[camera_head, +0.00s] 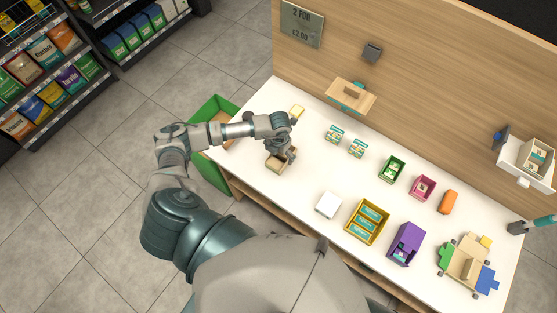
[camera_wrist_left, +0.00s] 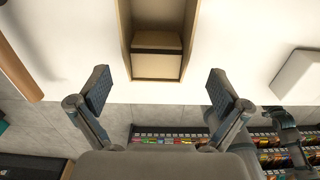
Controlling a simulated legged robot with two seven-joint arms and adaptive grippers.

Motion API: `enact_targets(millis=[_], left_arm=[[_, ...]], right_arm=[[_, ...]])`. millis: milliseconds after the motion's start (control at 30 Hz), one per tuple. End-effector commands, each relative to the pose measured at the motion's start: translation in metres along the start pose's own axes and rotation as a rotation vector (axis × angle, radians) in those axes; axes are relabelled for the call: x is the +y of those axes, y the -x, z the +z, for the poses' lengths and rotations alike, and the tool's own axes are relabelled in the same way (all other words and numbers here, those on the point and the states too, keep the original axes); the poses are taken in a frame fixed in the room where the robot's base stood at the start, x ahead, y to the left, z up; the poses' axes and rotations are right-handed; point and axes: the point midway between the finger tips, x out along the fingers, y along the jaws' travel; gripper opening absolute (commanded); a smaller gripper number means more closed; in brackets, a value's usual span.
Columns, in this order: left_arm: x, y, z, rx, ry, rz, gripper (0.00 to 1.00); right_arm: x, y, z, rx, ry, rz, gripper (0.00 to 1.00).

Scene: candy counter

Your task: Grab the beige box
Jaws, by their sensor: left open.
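The beige box (camera_head: 274,165) stands on the white counter near its left front edge, partly hidden by my left gripper in the head view. My left gripper (camera_head: 287,155) is right above or beside it, reaching in from the left. In the left wrist view the beige box (camera_wrist_left: 157,42) looks open, with tall walls and a beige block-like part inside. The two fingers of the left gripper (camera_wrist_left: 159,88) are spread wide, one to each side of the box and apart from it. Nothing is between the fingertips.
On the white counter (camera_head: 300,179) stand a white box (camera_head: 328,205), a yellow tray (camera_head: 353,234), a purple box (camera_head: 406,244), a green box (camera_head: 391,169) and a pink box (camera_head: 422,187). A green bin (camera_head: 212,168) stands by the left end. The wooden back panel (camera_head: 420,110) rises behind.

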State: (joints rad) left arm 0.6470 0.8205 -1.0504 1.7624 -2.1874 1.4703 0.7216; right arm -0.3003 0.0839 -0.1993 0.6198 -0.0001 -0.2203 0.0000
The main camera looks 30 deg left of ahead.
Motion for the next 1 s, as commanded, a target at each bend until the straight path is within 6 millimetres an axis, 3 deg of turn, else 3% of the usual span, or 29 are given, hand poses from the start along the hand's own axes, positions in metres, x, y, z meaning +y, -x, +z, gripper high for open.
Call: enact_targets(millis=[333,600,633,800,867,1000], left_arm=[[0.005,-0.046,0.001,0.003,0.001,-0.001,1.00],[0.005,-0.052,0.001,0.002,-0.001,-0.001,1.00],[0.005,-0.052,0.001,0.002,-0.001,-0.001,0.97],[0.005,-0.051,0.001,0.001,0.000,-0.001,0.55],[0.005,-0.051,0.001,0.002,0.000,-0.001,0.42],[0.005,-0.051,0.002,0.002,0.000,-0.001,0.42]], right_arm=[[0.000,0.013,-0.001,0.001,-0.001,0.000,0.25],[-0.005,0.012,-0.002,0.002,-0.003,-0.006,0.25],[-0.006,0.012,-0.003,0.002,-0.003,-0.007,0.25],[-0.006,0.012,-0.003,0.002,-0.003,-0.007,0.25],[-0.006,0.012,-0.003,0.002,-0.003,-0.007,0.25],[-0.006,0.012,-0.003,0.002,-0.002,-0.007,0.25]])
